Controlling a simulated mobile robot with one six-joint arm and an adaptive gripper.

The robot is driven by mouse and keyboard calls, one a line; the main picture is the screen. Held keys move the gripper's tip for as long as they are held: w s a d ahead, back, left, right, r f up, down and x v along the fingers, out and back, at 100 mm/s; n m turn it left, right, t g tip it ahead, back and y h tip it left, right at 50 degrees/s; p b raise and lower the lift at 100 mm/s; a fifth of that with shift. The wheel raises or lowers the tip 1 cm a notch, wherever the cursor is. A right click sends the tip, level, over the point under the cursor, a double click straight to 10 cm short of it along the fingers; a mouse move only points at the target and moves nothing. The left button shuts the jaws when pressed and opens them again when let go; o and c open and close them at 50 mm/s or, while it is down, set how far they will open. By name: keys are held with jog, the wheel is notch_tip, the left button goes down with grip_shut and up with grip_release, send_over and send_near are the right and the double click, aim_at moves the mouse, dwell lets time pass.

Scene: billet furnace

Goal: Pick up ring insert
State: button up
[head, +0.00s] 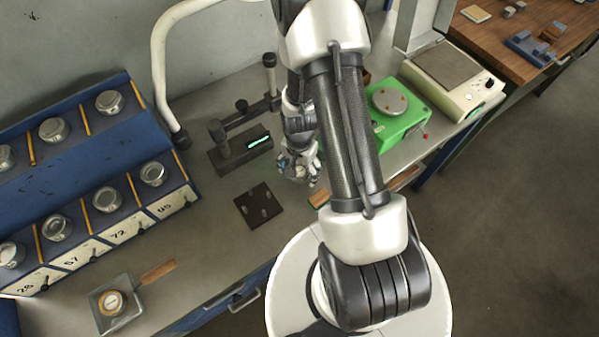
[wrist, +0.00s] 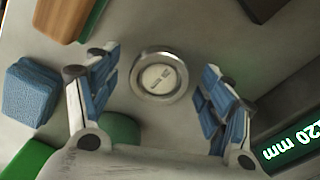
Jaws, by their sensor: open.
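The ring insert (wrist: 159,77) is a round metal ring with a pale, marked centre. It lies on the grey bench top and shows whole in the wrist view, between the two fingers. My gripper (wrist: 160,64) is open, with one blue-padded finger on each side of the ring and a gap on both sides. In the head view my gripper (head: 299,170) hangs low over the bench, right of the gauge with the green display. The ring is not clearly visible there, as the gripper and arm cover that spot.
The gauge (head: 236,154) stands close to my gripper. A black plate (head: 258,205) lies nearer the front. A green device (head: 393,118) is to the right, and a blue block (wrist: 31,92) shows in the wrist view. A blue rack (head: 80,165) with several lidded containers fills the left.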

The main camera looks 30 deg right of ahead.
jog(key=c, duration=1.6)
jog(key=shift+r, duration=0.1)
